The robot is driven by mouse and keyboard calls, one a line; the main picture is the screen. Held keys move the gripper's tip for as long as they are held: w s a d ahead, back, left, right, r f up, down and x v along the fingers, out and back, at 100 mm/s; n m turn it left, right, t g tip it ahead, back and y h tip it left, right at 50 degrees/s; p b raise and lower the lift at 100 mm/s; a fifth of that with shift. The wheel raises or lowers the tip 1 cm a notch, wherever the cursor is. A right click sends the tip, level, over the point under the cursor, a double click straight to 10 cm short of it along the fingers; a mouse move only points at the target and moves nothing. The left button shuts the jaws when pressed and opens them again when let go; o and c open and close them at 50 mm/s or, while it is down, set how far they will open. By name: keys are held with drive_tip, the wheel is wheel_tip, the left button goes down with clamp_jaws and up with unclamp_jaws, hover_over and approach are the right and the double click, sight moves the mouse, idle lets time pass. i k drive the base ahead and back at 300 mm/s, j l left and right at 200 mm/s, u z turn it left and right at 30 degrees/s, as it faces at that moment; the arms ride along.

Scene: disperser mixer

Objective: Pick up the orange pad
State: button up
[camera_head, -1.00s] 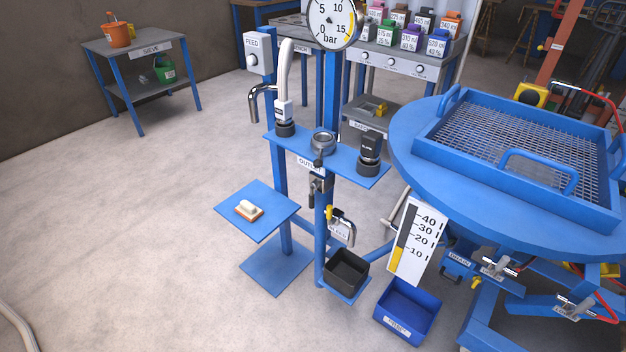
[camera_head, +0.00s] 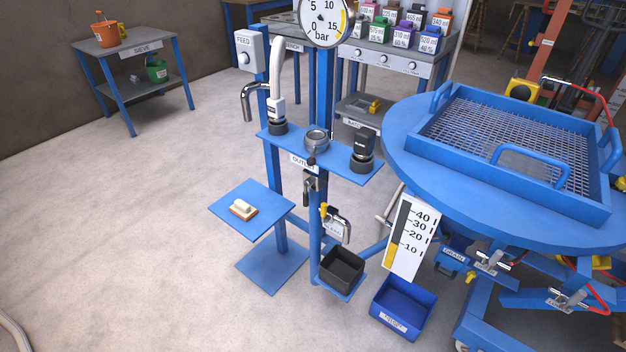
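The orange pad (camera_head: 240,213) lies on a small square blue shelf (camera_head: 262,226) left of the blue stand. A cream-white block or handle (camera_head: 243,207) sits on top of it, and only the pad's orange lower rim shows. My gripper is not in view.
The blue stand (camera_head: 318,230) carries a pressure gauge (camera_head: 325,18), hose fittings and a black bin (camera_head: 341,268). A round blue table with a mesh tray (camera_head: 515,130) stands to the right, a blue bin (camera_head: 402,308) below it. The floor (camera_head: 120,240) at left is clear.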

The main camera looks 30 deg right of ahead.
sight(240, 209)
drive_tip(key=i+j, duration=0.25)
drive_tip(key=i, duration=0.25)
drive_tip(key=i+j, duration=0.2)
drive_tip(key=i, duration=0.3)
drive_tip(key=i+j, duration=0.25)
drive_tip(key=i, duration=0.25)
drive_tip(key=i+j, duration=0.25)
drive_tip(key=i, duration=0.25)
